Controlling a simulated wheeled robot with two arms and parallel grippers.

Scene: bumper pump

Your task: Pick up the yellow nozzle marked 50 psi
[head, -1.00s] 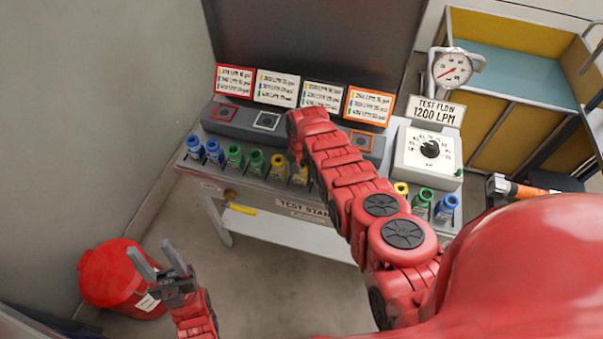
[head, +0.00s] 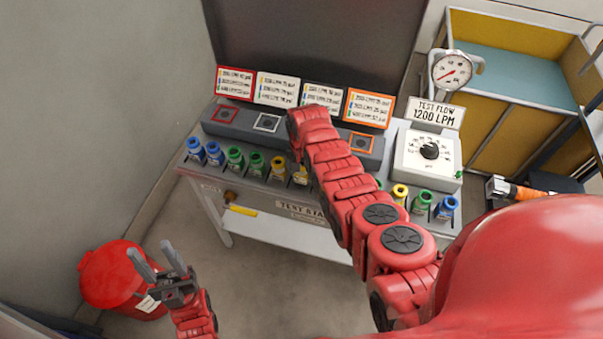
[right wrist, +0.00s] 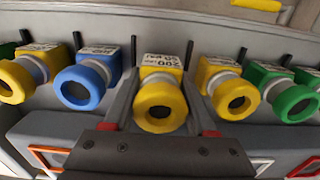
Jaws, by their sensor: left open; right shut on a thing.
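Several nozzles stand in a row along the front of the test stand (head: 270,200). In the right wrist view, a yellow nozzle (right wrist: 160,88) sits between the two fingers of my right gripper (right wrist: 161,110), which is shut on it. Its top label appears upside down and I cannot read it surely. It still stands in line with its neighbours, a blue nozzle (right wrist: 84,83) at left and another yellow nozzle (right wrist: 228,88) at right. In the head view my right arm largely hides this spot. My left gripper (head: 157,258) is open and empty, low at left.
A gauge (head: 452,70), a TEST FLOW 1200 LPM sign (head: 434,113) and a dial box (head: 427,152) stand at the right. Colour-framed cards (head: 278,88) line the back. A red bucket (head: 108,275) is on the floor at left. Open floor lies before the stand.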

